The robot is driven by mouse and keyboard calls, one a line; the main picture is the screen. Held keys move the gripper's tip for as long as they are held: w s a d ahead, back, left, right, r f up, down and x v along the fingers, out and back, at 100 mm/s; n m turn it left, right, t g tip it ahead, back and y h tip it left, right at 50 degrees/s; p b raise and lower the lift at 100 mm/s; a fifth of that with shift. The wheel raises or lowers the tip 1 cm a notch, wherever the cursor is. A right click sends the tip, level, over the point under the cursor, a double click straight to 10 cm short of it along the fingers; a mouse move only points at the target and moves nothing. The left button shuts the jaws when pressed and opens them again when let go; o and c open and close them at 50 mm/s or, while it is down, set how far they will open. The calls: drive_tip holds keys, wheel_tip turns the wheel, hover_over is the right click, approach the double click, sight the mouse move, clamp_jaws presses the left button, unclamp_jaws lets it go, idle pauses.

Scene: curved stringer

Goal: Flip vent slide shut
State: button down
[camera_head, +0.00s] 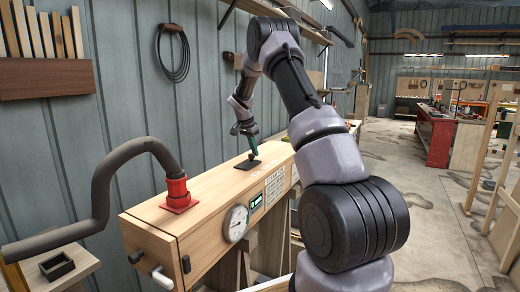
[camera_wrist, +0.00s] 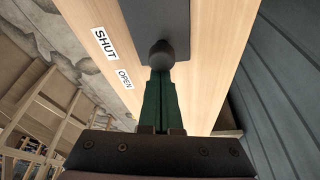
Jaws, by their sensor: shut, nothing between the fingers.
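The vent slide is a flat dark plate (camera_head: 247,164) on top of the long wooden box. It also shows at the top of the wrist view (camera_wrist: 150,18), with a round dark knob (camera_wrist: 161,53). My gripper (camera_head: 253,147) is over the plate, pointing down. In the wrist view its green fingers (camera_wrist: 161,78) are together and empty, with their tips right at the knob; I cannot tell whether they touch it. A SHUT label (camera_wrist: 105,43) and an OPEN label (camera_wrist: 125,78) lie on the wood left of the knob. The plate's opening is not visible.
The wooden box (camera_head: 205,212) carries a red pipe flange (camera_head: 178,195) with a thick dark hose (camera_head: 100,190), and a round dial (camera_head: 236,223) on its front. A grey corrugated wall (camera_head: 130,100) stands close behind it. Open floor (camera_head: 440,220) lies to the right.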

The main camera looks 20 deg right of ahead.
sight(248, 163)
drive_tip(key=shift+s+a, duration=0.4)
drive_tip(key=shift+a, duration=0.15)
drive_tip(key=v, duration=1)
drive_tip(key=shift+r, duration=0.4)
drive_tip(key=shift+s, duration=0.1)
drive_tip(key=s+a+r+n+t+y, duration=0.1)
drive_tip(key=s+a+r+n+y, duration=0.15)
drive_tip(key=s+r, duration=0.6)
drive_tip(key=s+a+r+n+t+y, duration=0.1)
drive_tip(key=s+a+r+n+t, duration=0.3)
drive_tip(key=s, duration=0.7)
drive_tip(key=s+a+n+y, duration=0.1)
drive_tip(key=s+a, duration=0.1)
drive_tip(key=s, duration=0.9)
drive_tip(key=s+a+n+y, duration=0.1)
drive_tip(key=s+a, duration=0.1)
drive_tip(key=s, duration=0.9)
drive_tip(key=shift+s+a+n+t, duration=0.25)
drive_tip(key=shift+a+n+t, duration=0.1)
drive_tip(key=shift+t, duration=0.05)
